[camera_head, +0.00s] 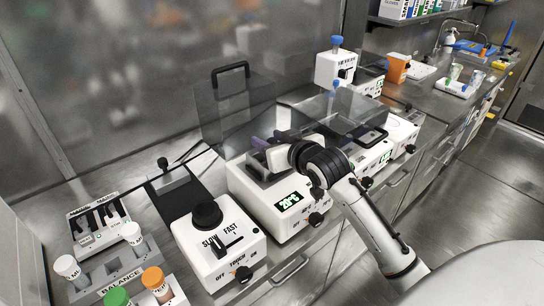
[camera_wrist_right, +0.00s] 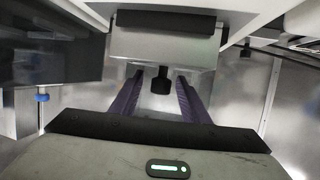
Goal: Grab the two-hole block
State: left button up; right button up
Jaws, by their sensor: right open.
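My right gripper (camera_head: 266,143) is over the open well of the white heater (camera_head: 262,206), whose display reads 20°C. Its purple fingers are open. In the right wrist view a black knob (camera_wrist_right: 160,84) stands between the open fingers of the right gripper (camera_wrist_right: 159,90), in front of a grey metal block (camera_wrist_right: 163,50). I cannot tell whether the fingers touch the knob. No holes show on this block, so I cannot confirm it is the two-hole block. Another metal block (camera_head: 174,179) with a black knob lies left of the heater. My left gripper is not in view.
A clear lid (camera_head: 236,102) with a black handle stands raised behind the heater. A white mixer (camera_head: 216,250) with a black top stands at its left, and a balance rack with capped tubes (camera_head: 103,279) is at front left. More devices crowd the bench to the right.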

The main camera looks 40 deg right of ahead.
jog(key=shift+x, duration=1.3)
grip_shut()
jog(key=shift+r, duration=0.2)
